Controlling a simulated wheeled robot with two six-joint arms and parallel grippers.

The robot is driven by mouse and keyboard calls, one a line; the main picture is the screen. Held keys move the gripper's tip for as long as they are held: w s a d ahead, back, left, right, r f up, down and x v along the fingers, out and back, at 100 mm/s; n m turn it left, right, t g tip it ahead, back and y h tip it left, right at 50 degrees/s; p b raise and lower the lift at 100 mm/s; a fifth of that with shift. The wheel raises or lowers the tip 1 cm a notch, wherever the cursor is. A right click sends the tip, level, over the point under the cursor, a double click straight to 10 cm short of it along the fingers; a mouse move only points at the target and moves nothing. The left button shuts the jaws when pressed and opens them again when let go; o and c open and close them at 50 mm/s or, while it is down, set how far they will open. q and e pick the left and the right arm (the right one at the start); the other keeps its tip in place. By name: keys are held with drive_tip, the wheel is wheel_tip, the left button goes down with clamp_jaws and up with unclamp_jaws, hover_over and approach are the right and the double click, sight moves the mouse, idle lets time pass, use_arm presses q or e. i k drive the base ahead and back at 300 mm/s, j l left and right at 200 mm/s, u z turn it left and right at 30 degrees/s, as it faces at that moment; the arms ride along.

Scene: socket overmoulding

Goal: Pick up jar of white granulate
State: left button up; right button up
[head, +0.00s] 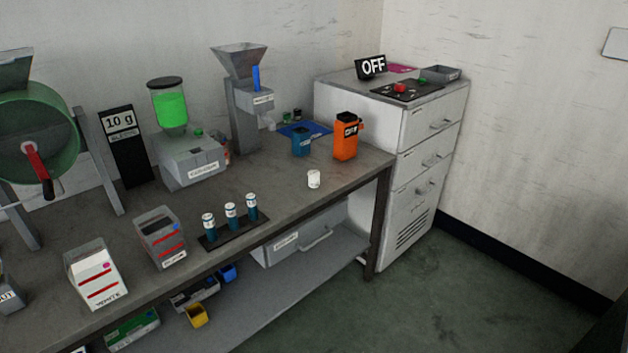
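A clear square jar (95,276) filled with white granulate stands on the grey workbench (290,200), near its front edge at the lower left. It has two red stripes and a label that seems to read WHITE. It looks upright and nothing touches it. Neither of my grippers is in view.
A similar jar with grey contents (160,238) stands to its right, then a dark rack (235,235) with three blue vials. A green drum with a red crank (38,140) stands behind on the left.

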sight(313, 175)
drive_tip(key=i+l+u, duration=0.1)
drive_tip(key=u, duration=0.45)
drive_tip(key=i+l+u, duration=0.2)
drive_tip(key=l, duration=0.2)
drive_tip(key=i+l+u, duration=0.2)
drive_tip(key=l, duration=0.25)
drive_tip(key=l+u, duration=0.2)
drive_tip(key=l, duration=0.25)
drive_tip(key=i+l+u, duration=0.1)
drive_tip(key=l+u, duration=0.15)
drive_tip(key=l, duration=0.25)
